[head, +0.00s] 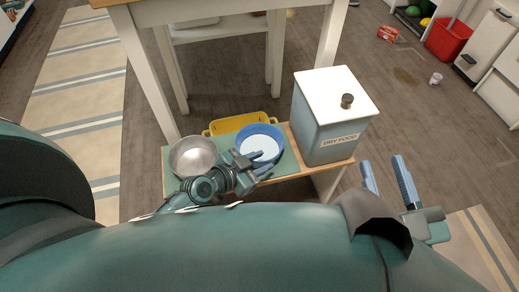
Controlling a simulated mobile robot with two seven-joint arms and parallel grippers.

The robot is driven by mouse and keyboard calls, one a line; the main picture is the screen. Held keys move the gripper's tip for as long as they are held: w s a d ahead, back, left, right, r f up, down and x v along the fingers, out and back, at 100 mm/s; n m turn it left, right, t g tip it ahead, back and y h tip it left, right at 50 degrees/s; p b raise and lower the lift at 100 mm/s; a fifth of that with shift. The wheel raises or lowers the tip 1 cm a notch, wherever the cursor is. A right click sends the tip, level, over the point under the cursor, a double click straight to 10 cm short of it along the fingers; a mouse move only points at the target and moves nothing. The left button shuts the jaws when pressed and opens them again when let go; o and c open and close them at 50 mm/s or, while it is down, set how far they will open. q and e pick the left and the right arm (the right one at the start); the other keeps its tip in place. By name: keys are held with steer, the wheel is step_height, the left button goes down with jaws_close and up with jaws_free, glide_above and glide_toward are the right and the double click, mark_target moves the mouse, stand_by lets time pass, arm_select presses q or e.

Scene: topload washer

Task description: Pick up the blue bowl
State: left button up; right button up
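The blue bowl (277,134), with a pale white inside, sits upright on a teal mat on a low wooden bench. My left gripper (266,162) is at the bowl's near side, its fingers pointing right and overlapping the near rim in the picture. It looks open, with a gap between the fingertips and nothing held in it. I cannot tell whether it touches the bowl; part of the near rim is hidden behind it. My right gripper (383,163) is open and empty, to the right of the bench and away from the bowl.
A silver bowl (193,152) stands left on the bench (290,172). A yellow tray (222,125) lies behind the blue bowl. A tall dry food bin (324,120) stands close on its right. A white-legged table (150,72) rises behind. A cup (435,79) lies on the floor.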

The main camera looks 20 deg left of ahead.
arm_select(q)
steer(key=shift+x, duration=1.55)
steer(key=shift+c, duration=0.3)
steer(key=shift+s+f, duration=0.1)
steer(key=shift+f, duration=0.05)
jaws_close()
